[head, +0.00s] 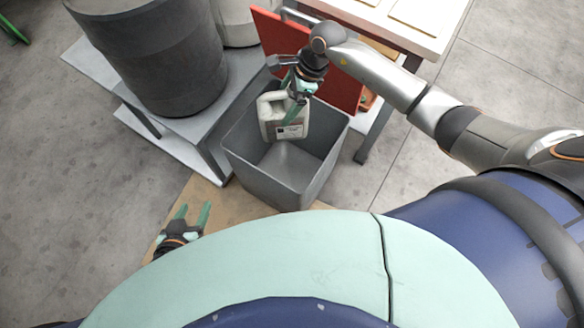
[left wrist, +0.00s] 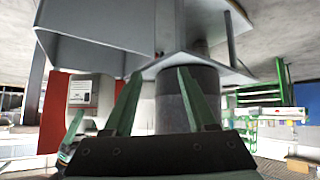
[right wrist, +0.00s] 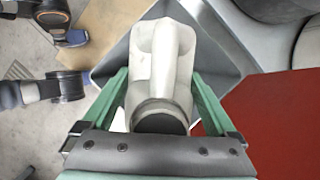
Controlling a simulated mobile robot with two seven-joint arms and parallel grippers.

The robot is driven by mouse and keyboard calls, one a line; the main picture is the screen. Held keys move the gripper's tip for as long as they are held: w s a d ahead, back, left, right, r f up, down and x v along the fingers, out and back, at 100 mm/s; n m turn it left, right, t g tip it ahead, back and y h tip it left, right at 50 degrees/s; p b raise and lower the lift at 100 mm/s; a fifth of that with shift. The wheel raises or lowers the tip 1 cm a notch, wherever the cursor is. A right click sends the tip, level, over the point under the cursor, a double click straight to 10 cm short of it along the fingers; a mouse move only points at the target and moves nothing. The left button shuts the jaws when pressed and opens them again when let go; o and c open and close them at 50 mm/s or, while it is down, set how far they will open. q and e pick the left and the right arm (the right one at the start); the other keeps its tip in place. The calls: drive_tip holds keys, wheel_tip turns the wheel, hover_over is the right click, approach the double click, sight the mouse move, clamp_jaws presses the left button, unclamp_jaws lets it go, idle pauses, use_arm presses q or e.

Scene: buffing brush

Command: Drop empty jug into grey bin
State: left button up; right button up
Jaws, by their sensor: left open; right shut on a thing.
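A white jug (head: 274,112) with a label hangs in my right gripper (head: 297,107), over the open top of the grey bin (head: 283,178). In the right wrist view the jug (right wrist: 163,65) sits between the two green fingers, its dark cap toward the palm. The bin's rim also shows behind it in the right wrist view (right wrist: 228,68). In the head view the bin is otherwise empty where I can see inside. My left gripper (head: 191,214) is open and empty, low to the left of the bin. The jug's label also shows in the left wrist view (left wrist: 83,92).
A dark grey barrel (head: 150,60) stands on a grey metal platform (head: 215,125) left of the bin. A red panel (head: 285,42) and a white-topped table (head: 420,25) stand behind it. A cardboard sheet (head: 228,203) lies in front. Floor is free at the right.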

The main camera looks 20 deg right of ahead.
drive_tip(key=shift+w+d+f+m+t+b, duration=0.15)
drive_tip(key=shift+f+m+t, duration=0.05)
drive_tip(key=shift+f+m, duration=0.3)
drive_tip(key=shift+w+d+f+m+t+b, duration=0.1)
drive_tip(key=shift+w+f+m+t+b, duration=0.1)
drive_tip(key=shift+f+m, duration=0.3)
wheel_tip(320, 180, down, 5)
drive_tip(key=b, duration=0.4)
drive_tip(key=shift+f, duration=0.35)
drive_tip(key=o, duration=1.5)
drive_tip(key=shift+r, duration=0.15)
drive_tip(key=p+v, duration=0.1)
drive_tip(key=v, duration=1.1)
drive_tip(key=shift+r, duration=0.2)
